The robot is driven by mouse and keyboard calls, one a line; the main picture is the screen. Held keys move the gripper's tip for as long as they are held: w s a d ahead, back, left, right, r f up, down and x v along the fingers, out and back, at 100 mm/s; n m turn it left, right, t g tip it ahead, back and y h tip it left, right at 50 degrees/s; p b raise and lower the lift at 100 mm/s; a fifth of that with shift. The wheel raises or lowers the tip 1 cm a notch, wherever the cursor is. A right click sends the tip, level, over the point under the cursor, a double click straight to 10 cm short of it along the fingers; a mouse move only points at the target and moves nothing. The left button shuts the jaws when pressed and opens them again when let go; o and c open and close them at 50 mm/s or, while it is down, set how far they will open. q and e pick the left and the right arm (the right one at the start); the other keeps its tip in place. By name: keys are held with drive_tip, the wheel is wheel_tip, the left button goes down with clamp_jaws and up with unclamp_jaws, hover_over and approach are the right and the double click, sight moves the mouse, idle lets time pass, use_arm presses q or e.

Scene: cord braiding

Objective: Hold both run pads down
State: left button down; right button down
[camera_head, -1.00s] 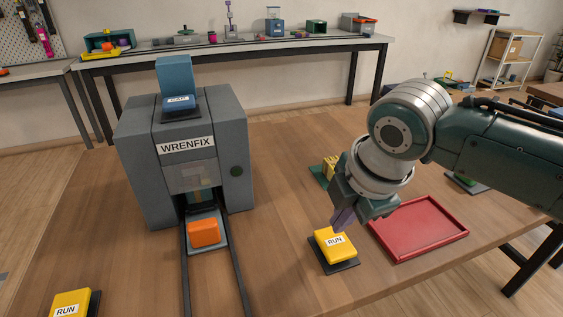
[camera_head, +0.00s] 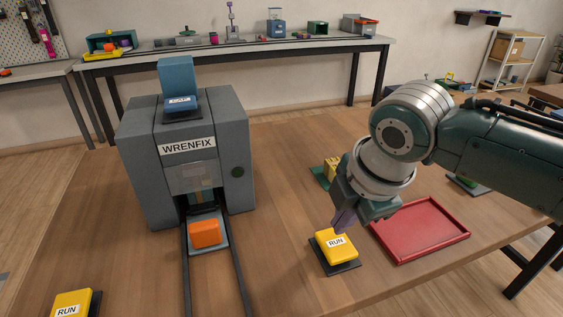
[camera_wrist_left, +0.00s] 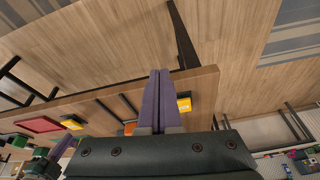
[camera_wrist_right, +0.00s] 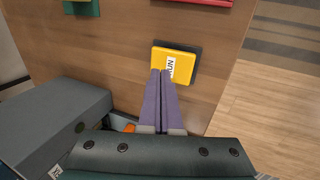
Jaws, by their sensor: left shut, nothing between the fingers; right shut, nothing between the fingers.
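The right yellow run pad (camera_head: 334,254) sits on a dark base at the table's front. My right gripper (camera_head: 343,222) is shut and empty, pointing down at this pad's back edge. In the right wrist view its fingertips (camera_wrist_right: 161,72) overlap the pad (camera_wrist_right: 183,64); I cannot tell whether they touch. The left yellow run pad (camera_head: 75,300) is at the front left, partly cut off by the frame. My left gripper is outside the head view. In the left wrist view it (camera_wrist_left: 157,72) is shut and empty, beside the yellow pad (camera_wrist_left: 184,104), apparently apart from it.
The grey WRENFIX machine (camera_head: 235,140) stands between the pads. An orange block (camera_head: 205,233) rests on a carriage between dark rails (camera_head: 238,275) in front. A red tray (camera_head: 462,242) lies right of the right pad. A yellow block (camera_head: 331,168) is behind my right gripper.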

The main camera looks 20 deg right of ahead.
use_arm(q)
drive_tip(key=shift+a, duration=0.1)
idle(0.6)
drive_tip(key=m, duration=1.6)
hover_over(69, 305)
drive_tip(key=s, duration=0.1)
drive_tip(key=shift+s+f, duration=0.15)
drive_tip(key=shift+f, duration=2.85)
drive_tip(key=shift+f, duration=0.25)
